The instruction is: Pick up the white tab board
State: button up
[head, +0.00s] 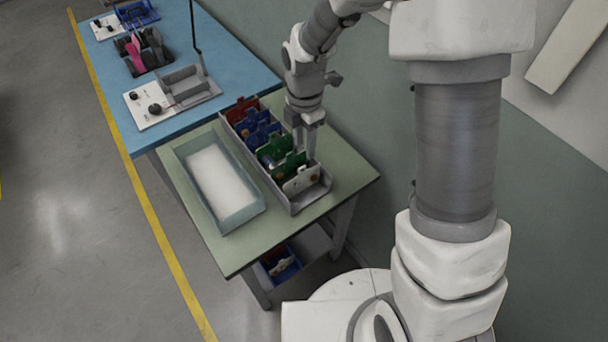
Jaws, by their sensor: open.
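The white tab board (300,181) stands in the near compartment of a grey divided bin (297,209) on the green table, at the end closest to my base. Green boards (279,150) stand just behind it, with blue (262,131) and red (243,108) boards farther back. My gripper (304,153) is open and points down at the right side of the bin, close to the green and white boards. Its fingers partly overlap the bin's right wall. I cannot tell whether they touch a board.
An empty-looking translucent tray (252,213) stands left of the bin on the green table (238,252). A blue table (228,55) behind holds a white board with a black knob (158,112) and other fixtures. A blue box (284,268) sits on the lower shelf.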

send_over(305, 172)
notch_tip(305, 172, down, 7)
jog(key=shift+w+f, duration=0.1)
jog(key=shift+f, duration=2.75)
jog(key=shift+c, duration=0.3)
grip_shut()
